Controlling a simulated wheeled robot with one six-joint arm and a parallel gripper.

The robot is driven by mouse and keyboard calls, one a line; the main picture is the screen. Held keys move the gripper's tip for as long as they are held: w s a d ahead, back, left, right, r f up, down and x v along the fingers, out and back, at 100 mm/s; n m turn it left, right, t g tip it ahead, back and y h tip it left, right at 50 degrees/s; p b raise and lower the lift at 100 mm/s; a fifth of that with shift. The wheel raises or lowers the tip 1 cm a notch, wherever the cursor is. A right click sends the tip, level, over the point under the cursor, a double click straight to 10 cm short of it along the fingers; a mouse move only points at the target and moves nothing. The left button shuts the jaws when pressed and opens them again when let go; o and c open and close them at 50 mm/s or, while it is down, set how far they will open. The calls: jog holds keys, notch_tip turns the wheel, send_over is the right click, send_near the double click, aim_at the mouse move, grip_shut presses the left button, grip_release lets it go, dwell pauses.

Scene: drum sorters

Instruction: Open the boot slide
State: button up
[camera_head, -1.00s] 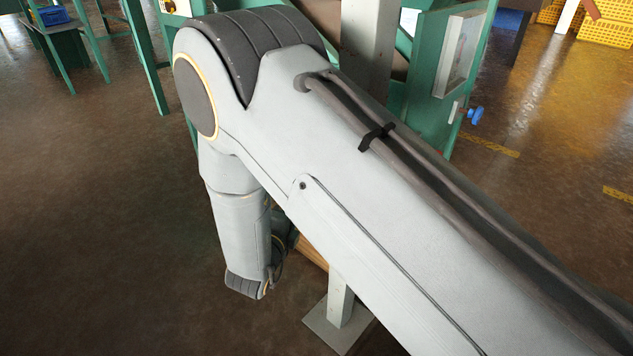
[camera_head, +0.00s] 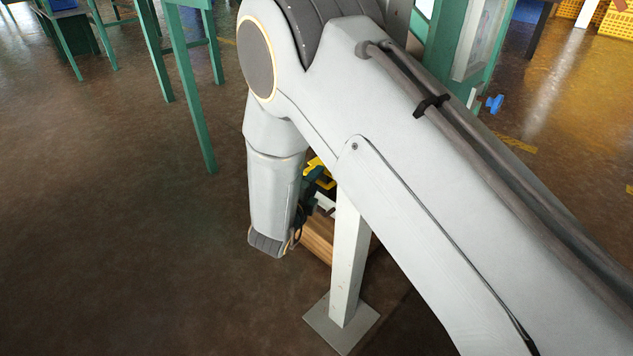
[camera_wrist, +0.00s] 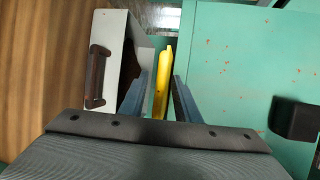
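In the wrist view, my gripper (camera_wrist: 161,80) is open, its two blue-grey fingers on either side of a narrow yellow part (camera_wrist: 163,75). The yellow part stands out between the fingers, and I cannot tell whether either finger touches it. To the left is a pale plate (camera_wrist: 122,35) with a dark brown handle (camera_wrist: 97,76). I cannot tell which of these parts is the boot slide. In the head view, my arm hides most of the work area. A bit of yellow (camera_head: 317,170) shows beside my wrist, and the gripper is not clearly visible there.
A green panel (camera_wrist: 235,60) fills the right of the wrist view, with a black block (camera_wrist: 294,120) on it. A wooden surface (camera_wrist: 35,60) is at the left. In the head view, a pale post (camera_head: 349,250) on a square foot stands close to my forearm. Open floor lies left.

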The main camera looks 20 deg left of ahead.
grip_shut()
jog(key=shift+s+a+p, duration=0.25)
jog(key=shift+s+p, duration=0.35)
jog(key=shift+s, duration=0.1)
jog(key=shift+s+a+p, duration=0.25)
jog(key=shift+s+p, duration=0.3)
jog(key=shift+s, duration=0.1)
grip_release()
jog(key=s+r+p, duration=0.1)
jog(key=s+p, duration=0.2)
jog(key=s, duration=0.4)
jog(key=shift+s+r+p, duration=0.25)
jog(key=shift+s+p, duration=0.1)
jog(key=shift+p, duration=0.05)
